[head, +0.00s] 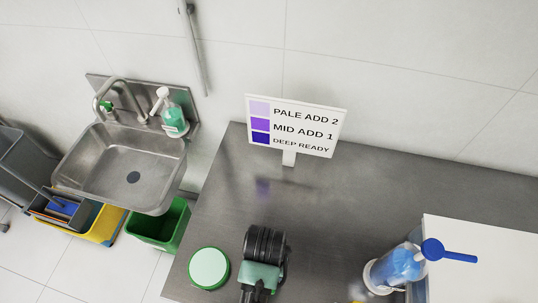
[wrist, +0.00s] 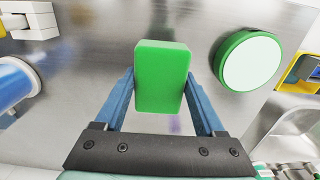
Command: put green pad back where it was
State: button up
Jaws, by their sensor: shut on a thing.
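The green pad (wrist: 162,77) is a bright green block with rounded edges. In the wrist view it sits between the two blue fingers of my gripper (wrist: 160,88), which is shut on it. The grey metal counter (wrist: 100,60) lies beyond the pad; I cannot tell how far the pad is above it. In the head view my dark arm end reaches over the front of the counter (head: 330,225), and it hides the fingers and the pad.
A round, green-rimmed lid-like disc (head: 209,268) lies left of my arm, and right of the pad in the wrist view (wrist: 250,61). A blue-filled container (head: 398,265) stands at right by a white block (head: 490,260). A sign (head: 293,126) stands behind. The middle counter is clear.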

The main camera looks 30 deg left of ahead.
notch_tip(320, 180, down, 2)
jog(key=shift+a, duration=0.15)
jog(key=shift+f, duration=2.05)
jog(key=shift+f, duration=0.2)
jog(key=o, duration=1.2)
jog(key=shift+r, duration=0.1)
jog(key=shift+c, duration=0.2)
notch_tip(320, 180, up, 12)
jog(key=shift+r, duration=0.15)
